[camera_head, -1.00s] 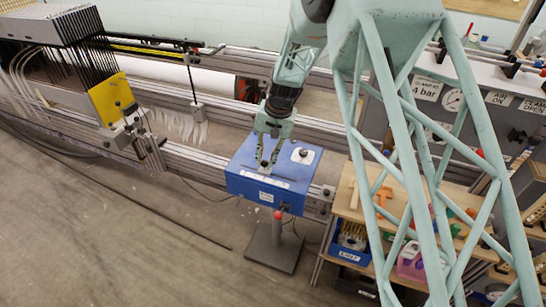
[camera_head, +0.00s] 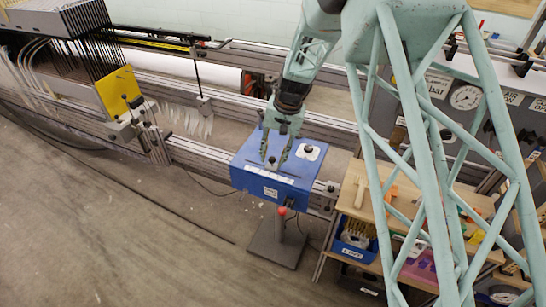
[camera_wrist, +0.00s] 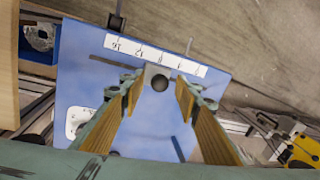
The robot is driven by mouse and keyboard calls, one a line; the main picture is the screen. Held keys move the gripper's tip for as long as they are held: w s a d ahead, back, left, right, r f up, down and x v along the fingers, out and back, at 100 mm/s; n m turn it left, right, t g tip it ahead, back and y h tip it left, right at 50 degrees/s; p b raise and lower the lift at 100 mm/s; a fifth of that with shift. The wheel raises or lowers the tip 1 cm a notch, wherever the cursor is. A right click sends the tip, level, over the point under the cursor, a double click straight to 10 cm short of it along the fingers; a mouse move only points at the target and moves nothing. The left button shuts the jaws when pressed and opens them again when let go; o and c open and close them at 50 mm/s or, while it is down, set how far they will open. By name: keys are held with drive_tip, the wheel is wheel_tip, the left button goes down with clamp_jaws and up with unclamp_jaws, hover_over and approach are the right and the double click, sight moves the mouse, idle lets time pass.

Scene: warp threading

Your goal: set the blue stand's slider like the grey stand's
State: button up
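The blue stand (camera_head: 249,178) is a blue box in the middle of the head view, with a slot and a white scale strip on top. In the wrist view its blue top (camera_wrist: 215,50) fills the middle, and the scale (camera_wrist: 150,52) shows upside-down numbers. Its slider, a dark round knob on a small grey plate (camera_wrist: 158,84), sits at the scale's middle. My gripper (camera_head: 273,162) is open over it. In the wrist view my fingertips (camera_wrist: 158,82) stand on either side of the knob, apparently without gripping it. I cannot identify a grey stand or its slider setting.
A yellow plate (camera_head: 117,90) stands on the rail frame at left. A wooden bench (camera_head: 375,205) with tools and a blue bin (camera_head: 355,245) is at right. Grey panels with gauges (camera_head: 465,97) stand behind it.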

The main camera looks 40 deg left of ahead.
drive_tip(key=shift+r, duration=0.1)
wheel_tip(320, 180, up, 12)
drive_tip(key=w+d, duration=0.1)
drive_tip(key=d, duration=0.1)
drive_tip(key=shift+f, duration=0.25)
drive_tip(key=shift+w, duration=0.1)
idle(0.5)
